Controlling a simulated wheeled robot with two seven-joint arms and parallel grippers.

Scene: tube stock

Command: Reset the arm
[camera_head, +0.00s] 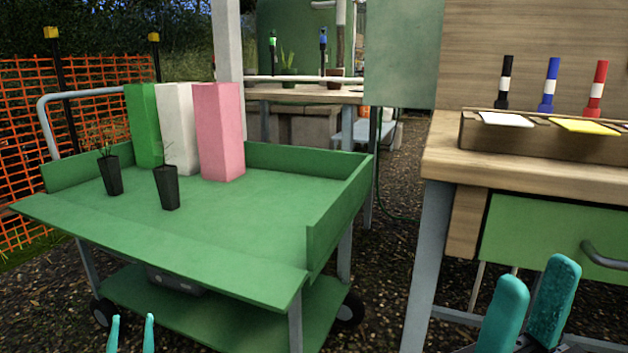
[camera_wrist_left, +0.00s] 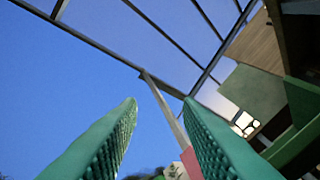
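My left gripper (camera_head: 131,319) shows at the bottom left of the head view, in front of the green cart. Its two teal fingertips stand apart with nothing between them. In the left wrist view the left gripper (camera_wrist_left: 160,102) is open and empty, and its fingers point up at sky and a roof frame. My right gripper (camera_head: 539,275) is at the bottom right of the head view, in front of the wooden bench. Its teal fingers are apart, with nothing seen between them. The arms behind both grippers are mostly out of frame.
The green cart (camera_head: 255,215) carries green (camera_head: 144,128), white (camera_head: 178,130) and pink (camera_head: 218,133) blocks and two dark pots (camera_head: 112,176) with thin plants. The wooden bench (camera_head: 447,163) holds a rack (camera_head: 480,135) with black, blue and red tubes. A drawer handle (camera_head: 606,257) sticks out near my right gripper.

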